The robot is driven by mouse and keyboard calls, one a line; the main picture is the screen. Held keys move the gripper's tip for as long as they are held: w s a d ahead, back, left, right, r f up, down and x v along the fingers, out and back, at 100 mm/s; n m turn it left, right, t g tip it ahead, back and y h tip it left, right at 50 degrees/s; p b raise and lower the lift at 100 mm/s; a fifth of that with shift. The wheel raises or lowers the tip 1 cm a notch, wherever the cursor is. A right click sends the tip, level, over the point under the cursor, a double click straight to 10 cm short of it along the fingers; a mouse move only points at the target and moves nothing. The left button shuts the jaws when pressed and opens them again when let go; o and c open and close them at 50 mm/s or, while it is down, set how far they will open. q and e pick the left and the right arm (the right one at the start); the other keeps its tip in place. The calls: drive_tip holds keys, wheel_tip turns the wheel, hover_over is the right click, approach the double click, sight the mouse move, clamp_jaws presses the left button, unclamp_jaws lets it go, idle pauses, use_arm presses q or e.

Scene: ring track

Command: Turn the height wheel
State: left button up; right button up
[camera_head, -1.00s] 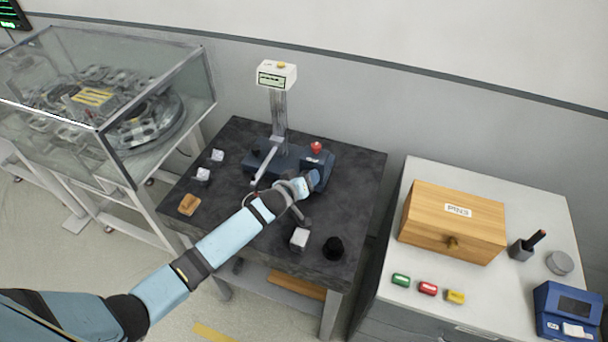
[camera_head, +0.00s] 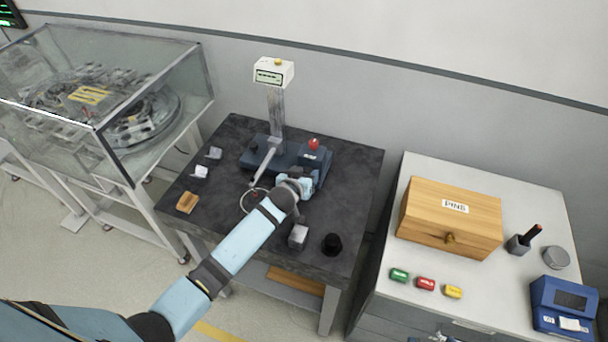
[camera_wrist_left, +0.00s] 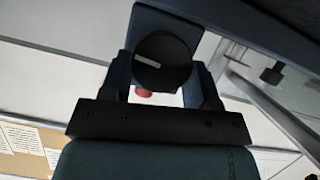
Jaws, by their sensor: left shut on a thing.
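The gauge stand has a dark blue base (camera_head: 256,156), a grey column (camera_head: 276,112) and a white display head (camera_head: 273,72). It stands on the dark bench. The height wheel (camera_wrist_left: 162,62) is a black round knob with a white mark, seen between my fingers in the left wrist view. My left gripper (camera_head: 306,184) is at the front right of the base, shut on the wheel. In the head view the gripper and wrist hide the wheel. A small grey part at the bottom edge (camera_head: 432,338) may be my right gripper; its jaws do not show.
A red knob (camera_head: 314,144) tops the base near my gripper. Small blocks (camera_head: 201,172) and a black round piece (camera_head: 332,244) lie on the bench (camera_head: 345,185). A glass case (camera_head: 150,100) stands left; a cabinet with a wooden PINS box (camera_head: 450,220) stands right.

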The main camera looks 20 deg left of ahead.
use_arm(q)
drive_tip(key=o, duration=0.9)
drive_tip(key=shift+r+b, duration=0.95)
drive_tip(key=shift+r, duration=9.1)
